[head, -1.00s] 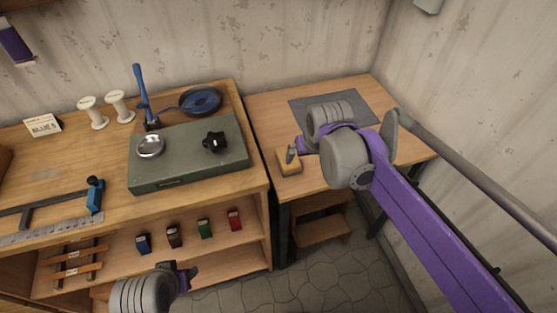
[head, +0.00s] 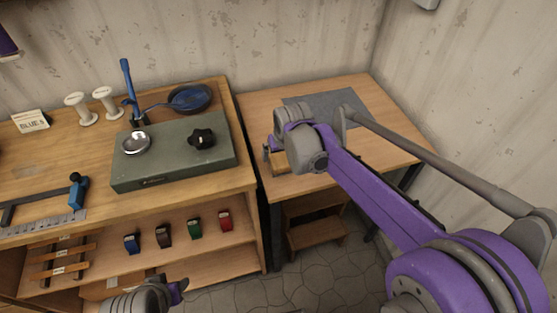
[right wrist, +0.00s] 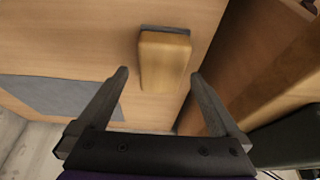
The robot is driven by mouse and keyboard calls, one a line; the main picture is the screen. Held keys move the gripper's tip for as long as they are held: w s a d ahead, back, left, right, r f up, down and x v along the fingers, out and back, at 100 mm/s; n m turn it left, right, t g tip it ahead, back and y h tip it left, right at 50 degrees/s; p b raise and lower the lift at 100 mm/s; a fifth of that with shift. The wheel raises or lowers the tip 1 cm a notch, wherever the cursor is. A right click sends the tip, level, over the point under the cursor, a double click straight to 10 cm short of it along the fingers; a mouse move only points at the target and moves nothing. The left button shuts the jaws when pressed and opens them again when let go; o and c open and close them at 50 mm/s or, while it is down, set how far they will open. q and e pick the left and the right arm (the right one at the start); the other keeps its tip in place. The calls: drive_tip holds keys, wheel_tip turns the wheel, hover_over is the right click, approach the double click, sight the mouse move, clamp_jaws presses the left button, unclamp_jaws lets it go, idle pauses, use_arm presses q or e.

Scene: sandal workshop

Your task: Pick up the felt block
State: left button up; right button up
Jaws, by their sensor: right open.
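The felt block, a tan wooden block (right wrist: 164,62) with a thin dark grey layer along one side, lies on the right-hand table. In the head view the block (head: 281,164) is partly hidden by my right gripper (head: 269,152). In the right wrist view my right gripper (right wrist: 160,76) is open, with one finger on each side of the block's near end. Clear gaps show between the fingers and the block. My left gripper (head: 178,290) is low in the head view over the floor; its fingers are too unclear to judge.
A grey mat (head: 352,103) lies on the table behind my right arm. On the left bench stand a green box (head: 175,165) with a black knob and a metal dish, a blue pan (head: 190,97) and white spools (head: 80,108). Small coloured items sit on the shelf below.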

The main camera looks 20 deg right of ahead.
sight(279, 156)
drive_tip(key=x, duration=0.3)
drive_tip(key=shift+w+a+f, duration=0.1)
drive_tip(key=shift+f, duration=0.05)
drive_tip(key=shift+f, duration=0.2)
drive_tip(key=c, duration=1.3)
drive_tip(key=shift+r, duration=0.1)
wheel_tip(279, 156, up, 10)
drive_tip(key=shift+r+p, duration=0.15)
drive_tip(key=shift+p, duration=0.4)
